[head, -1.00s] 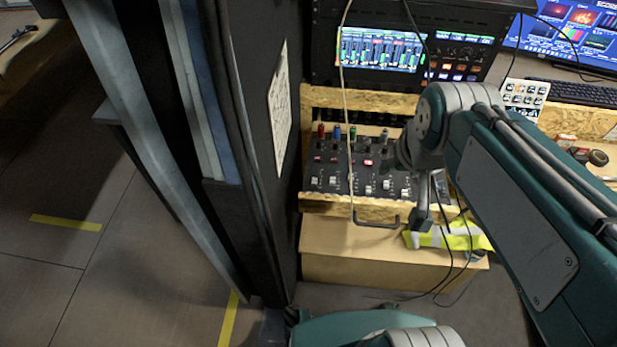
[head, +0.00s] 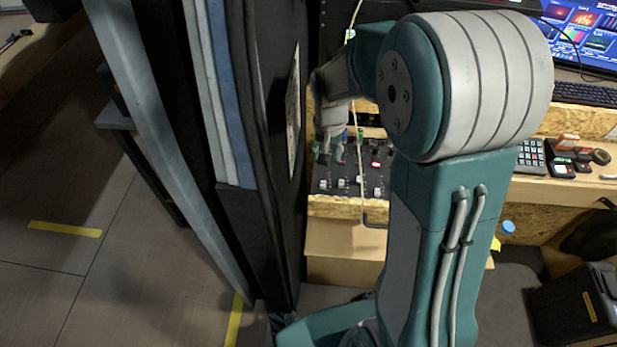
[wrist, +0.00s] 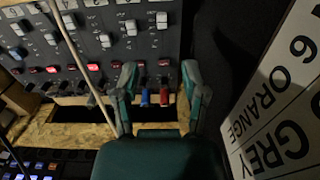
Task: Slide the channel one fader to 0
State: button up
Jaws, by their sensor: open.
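The black mixer (head: 350,178) sits in a wooden shelf, with a row of pale fader caps near its front edge. The channel one fader (head: 322,184) appears to be the leftmost cap. In the wrist view the mixer shows turned round, and that fader (wrist: 162,20) is at the right end of the row. My gripper (head: 330,157) is over the left end of the mixer. In the wrist view my gripper (wrist: 159,72) is open and empty, its fingers either side of the red plug (wrist: 164,97) and blue plug (wrist: 145,97). The fader cap is beyond the fingertips, apart from them.
A pale cable (wrist: 82,55) hangs across the mixer, left of my fingers in the wrist view. A dark panel (head: 270,150) with a white label sheet (wrist: 275,100) stands close beside the mixer. A keypad (head: 531,157) lies on the desk at right.

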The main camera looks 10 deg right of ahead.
aim_at(323, 183)
jog(key=f, duration=1.1)
jog(key=shift+w+a+f, duration=0.2)
jog(key=shift+w+f, duration=0.05)
jog(key=shift+f, duration=0.15)
jog(key=shift+d, duration=0.1)
grip_shut()
